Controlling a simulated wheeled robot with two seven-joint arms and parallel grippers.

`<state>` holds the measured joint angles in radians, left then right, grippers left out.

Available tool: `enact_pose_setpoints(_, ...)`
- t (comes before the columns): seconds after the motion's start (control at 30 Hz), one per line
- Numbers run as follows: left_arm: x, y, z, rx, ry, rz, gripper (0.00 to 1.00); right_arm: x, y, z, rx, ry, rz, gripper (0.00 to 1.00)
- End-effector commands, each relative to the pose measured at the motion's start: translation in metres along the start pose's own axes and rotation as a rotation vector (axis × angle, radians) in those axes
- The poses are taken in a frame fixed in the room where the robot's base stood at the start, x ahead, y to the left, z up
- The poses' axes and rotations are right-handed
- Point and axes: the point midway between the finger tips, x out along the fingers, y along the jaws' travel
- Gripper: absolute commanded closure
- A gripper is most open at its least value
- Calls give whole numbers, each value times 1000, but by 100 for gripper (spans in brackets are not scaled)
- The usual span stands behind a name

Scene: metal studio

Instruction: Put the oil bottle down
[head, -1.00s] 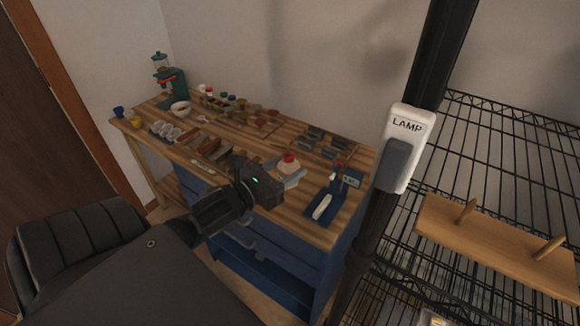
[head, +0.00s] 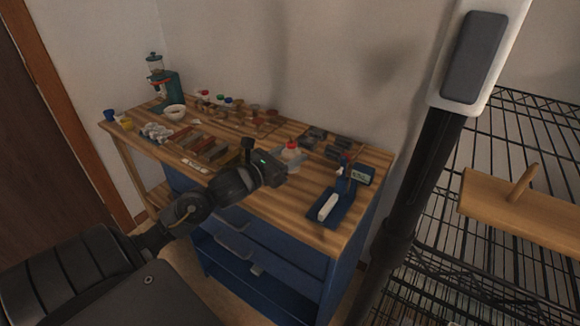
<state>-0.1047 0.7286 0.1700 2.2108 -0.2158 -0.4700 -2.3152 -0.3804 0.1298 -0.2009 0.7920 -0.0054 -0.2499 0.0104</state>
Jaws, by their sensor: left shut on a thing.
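The oil bottle (head: 291,152), pale with a red top, is upright between the fingers of my left gripper (head: 286,163). The gripper is shut on it, and the fingers and wrist hide part of its lower body. My left arm reaches in from the lower left over the wooden-topped workbench (head: 277,203). The bottle is over the right half of the bench top; I cannot tell whether its base touches the wood. My right gripper is not in view.
A blue stand with a white block (head: 327,207) is right of the gripper. Dark blocks (head: 313,136) lie behind, and brown bars (head: 203,146) lie left. A teal grinder (head: 161,84) and white bowl (head: 175,111) stand far left. A dark post (head: 415,190) and wire shelves are right.

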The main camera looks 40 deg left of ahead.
Motion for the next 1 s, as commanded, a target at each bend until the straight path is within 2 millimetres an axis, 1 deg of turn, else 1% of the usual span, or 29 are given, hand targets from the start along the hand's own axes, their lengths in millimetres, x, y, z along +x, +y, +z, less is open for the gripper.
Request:
enact_pose_setpoints(0.03, 2, 2, -12, -1, -2, 0, 77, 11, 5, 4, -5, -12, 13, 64)
enact_pose_setpoints(0.2, 4, 3, -14, 1, -3, 0, 77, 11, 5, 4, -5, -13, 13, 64)
enact_pose_setpoints(0.27, 6, 5, -18, -1, -1, 1, 77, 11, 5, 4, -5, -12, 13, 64)
enact_pose_setpoints(0.3, 8, 7, -22, -2, -2, 1, 77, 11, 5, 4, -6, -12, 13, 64)
enact_pose_setpoints(0.4, 7, 5, -37, -5, -1, 2, 77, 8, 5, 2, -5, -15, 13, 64)
enact_pose_setpoints(0.5, 7, 5, -48, -2, -2, 1, 77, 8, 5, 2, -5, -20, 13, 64)
enact_pose_setpoints(0.93, 7, 5, -55, 1, -3, 0, 77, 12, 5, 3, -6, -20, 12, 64)
enact_pose_setpoints(0.97, 7, 5, -53, 1, -2, 0, 48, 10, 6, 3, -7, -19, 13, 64)
enact_pose_setpoints(1.0, 7, 5, -53, 1, -2, 0, 43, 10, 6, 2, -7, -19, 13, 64)
